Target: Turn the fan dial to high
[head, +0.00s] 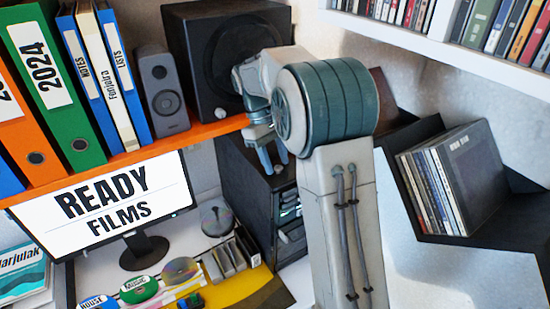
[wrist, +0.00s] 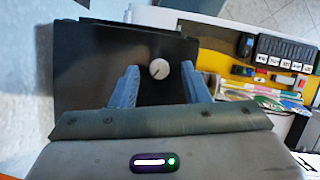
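A round white dial (wrist: 159,69) with a thin dark mark sits on the dark top of a black box in the wrist view. I take it as the fan dial. I cannot read any setting labels around it. My gripper (head: 274,163) points down over the black box (head: 246,190) in the head view. Its two blue-grey fingers are apart, with the dial between their tips in the wrist view and a visible gap on each side. The dial is mostly hidden by the fingers in the head view.
An orange shelf (head: 215,131) with binders and a black speaker (head: 205,55) is close to my gripper. Below are a monitor (head: 105,205) and a desk with discs. A dark shelf (head: 490,240) with disc cases (head: 450,175) stands at the right.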

